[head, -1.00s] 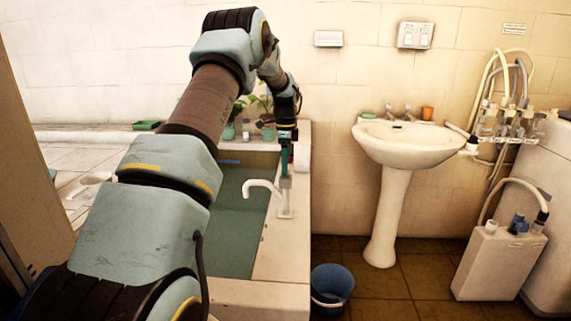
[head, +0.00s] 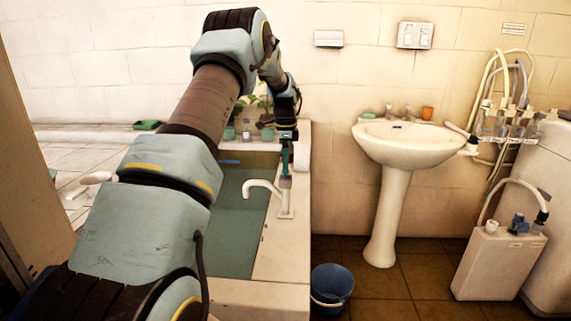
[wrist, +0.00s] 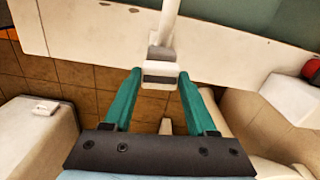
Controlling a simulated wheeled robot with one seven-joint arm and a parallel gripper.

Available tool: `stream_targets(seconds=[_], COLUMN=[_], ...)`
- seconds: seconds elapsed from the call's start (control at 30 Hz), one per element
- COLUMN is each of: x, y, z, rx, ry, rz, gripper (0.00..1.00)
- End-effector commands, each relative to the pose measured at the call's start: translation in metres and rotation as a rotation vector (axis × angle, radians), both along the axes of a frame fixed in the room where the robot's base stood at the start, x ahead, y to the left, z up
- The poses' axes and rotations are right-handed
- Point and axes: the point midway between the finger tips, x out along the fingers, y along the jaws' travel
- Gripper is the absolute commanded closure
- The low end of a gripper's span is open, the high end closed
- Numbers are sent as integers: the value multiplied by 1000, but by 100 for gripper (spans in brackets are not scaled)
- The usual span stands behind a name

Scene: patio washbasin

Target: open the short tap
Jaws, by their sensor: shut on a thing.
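The short tap (head: 263,187) is a white curved spout on the pale right rim of the green-lined basin. In the wrist view its white spout (wrist: 169,20) runs up from a small grey-and-white block (wrist: 160,72) at its base. My gripper (head: 286,180) reaches down to the tap's base at the rim. The fingertip contact is small and partly hidden in the head view.
The basin's rim (head: 280,255) lies under my gripper. A blue bucket (head: 331,287) stands on the brown floor beside it. A white pedestal washbasin (head: 408,150) is to the right. Potted plants (head: 265,127) stand behind my wrist. A white container with a hose (head: 497,265) stands far right.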

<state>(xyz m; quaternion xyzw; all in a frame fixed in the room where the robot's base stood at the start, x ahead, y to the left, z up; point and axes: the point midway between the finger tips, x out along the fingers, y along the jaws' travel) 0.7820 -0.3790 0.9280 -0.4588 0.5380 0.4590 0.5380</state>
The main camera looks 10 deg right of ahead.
Motion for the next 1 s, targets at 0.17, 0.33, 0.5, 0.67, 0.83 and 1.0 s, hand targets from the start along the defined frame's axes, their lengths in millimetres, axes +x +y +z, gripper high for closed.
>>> stream_targets(seconds=[0.17,0.33,0.5,0.67,0.83,1.0], x=[-1,0,0,0,0,0], y=[0,0,0,-1,0,-1], z=[1,1,1,1,1,1], rx=[1,1,1,0,0,0], ry=[2,2,0,0,-1,-1], rz=[129,289,450,602,764,925], gripper=[98,98,98,98,98,98])
